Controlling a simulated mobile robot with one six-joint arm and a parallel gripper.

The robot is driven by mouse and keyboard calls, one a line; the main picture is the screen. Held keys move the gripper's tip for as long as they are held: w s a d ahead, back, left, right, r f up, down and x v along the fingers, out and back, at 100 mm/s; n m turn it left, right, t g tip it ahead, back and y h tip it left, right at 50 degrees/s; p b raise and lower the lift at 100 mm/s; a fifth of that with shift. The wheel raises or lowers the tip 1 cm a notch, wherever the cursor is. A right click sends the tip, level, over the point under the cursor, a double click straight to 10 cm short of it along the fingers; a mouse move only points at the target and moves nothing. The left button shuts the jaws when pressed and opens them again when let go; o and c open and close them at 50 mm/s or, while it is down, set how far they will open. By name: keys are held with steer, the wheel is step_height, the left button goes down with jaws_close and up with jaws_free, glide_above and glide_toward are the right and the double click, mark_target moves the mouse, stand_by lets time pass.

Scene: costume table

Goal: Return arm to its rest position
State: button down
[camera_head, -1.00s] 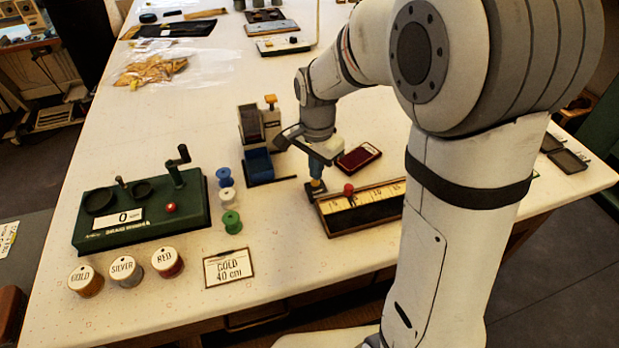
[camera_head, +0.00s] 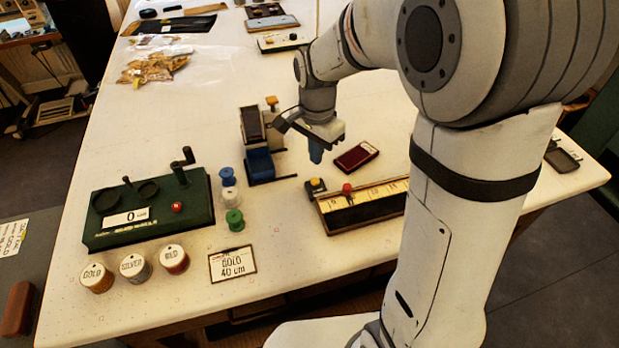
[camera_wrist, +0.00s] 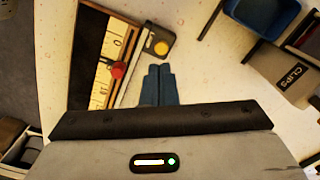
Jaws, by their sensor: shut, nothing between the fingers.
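My gripper (camera_head: 316,153) hangs over the table, pointing down, in the head view. Its blue fingers are shut and empty, just above and behind the left end of the wooden measuring box. In the wrist view the shut fingers (camera_wrist: 158,84) show at the middle, with bare table around them. The measuring box (camera_head: 372,206) has a scale strip, a red knob (camera_head: 347,189) and a yellow button (camera_head: 315,184) on its left end. It also shows in the wrist view (camera_wrist: 90,60), left of the fingers.
A blue bin and dark dispenser (camera_head: 259,163) stand left of my gripper, and a dark red pad (camera_head: 356,157) lies right of it. A green winder (camera_head: 148,210), spools (camera_head: 235,220), labelled tins (camera_head: 135,268) and a "GOLD 40 cm" card (camera_head: 232,264) occupy the front left.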

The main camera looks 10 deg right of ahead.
stand_by(0.3)
steer(key=shift+d+r, duration=0.1)
steer(key=shift+r, duration=0.05)
steer(key=s+d+r+n+t, duration=0.1)
steer(key=s+d+r+n, duration=0.1)
steer(key=s, duration=0.3)
steer(key=s+d+r+n+t, duration=0.1)
steer(key=s+d+r+n, duration=0.1)
steer(key=s, duration=0.4)
steer(key=s+d+r+n+t, duration=0.1)
steer(key=s+d+r+n, duration=0.1)
steer(key=s+d+n, duration=0.2)
steer(key=shift+s+r+n, duration=0.3)
steer(key=shift+s+n, duration=0.6)
steer(key=shift+d, duration=0.1)
